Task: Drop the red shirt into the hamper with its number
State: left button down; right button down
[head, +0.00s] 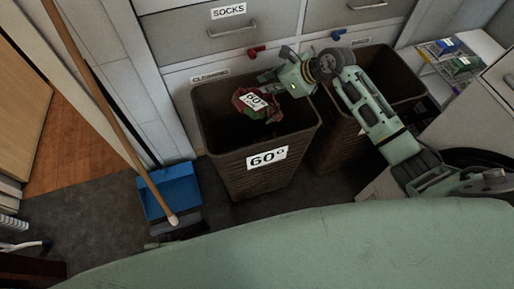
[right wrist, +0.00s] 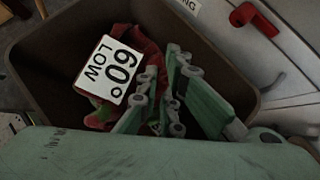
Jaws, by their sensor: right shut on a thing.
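The red shirt (head: 241,106) is a crumpled red bundle with some green and a white tag. The tag reads 60° LOW in the right wrist view, where the shirt (right wrist: 152,52) shows beside the fingers. My right gripper (head: 268,78) is shut on the shirt and holds it over the open mouth of the brown hamper labelled 60° (head: 230,160). In the right wrist view my fingers (right wrist: 160,100) meet the shirt's edge, and the dark hamper inside (right wrist: 70,25) lies around it. How deep the shirt hangs is hard to tell. My left gripper is out of view.
A second brown hamper (head: 340,148) stands to the right, under my right arm. Drawers, one labelled SOCKS (head: 229,11), rise behind. A broom (head: 100,95) and blue dustpan (head: 168,188) are at left. A small rack (head: 450,58) is at right.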

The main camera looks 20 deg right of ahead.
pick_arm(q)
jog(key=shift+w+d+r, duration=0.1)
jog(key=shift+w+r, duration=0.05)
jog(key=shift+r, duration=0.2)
pick_arm(e)
jog(key=shift+f, duration=0.15)
jog(key=c, duration=1.8)
grip_release()
jog(key=shift+c, duration=0.2)
jog(key=v, duration=1.2)
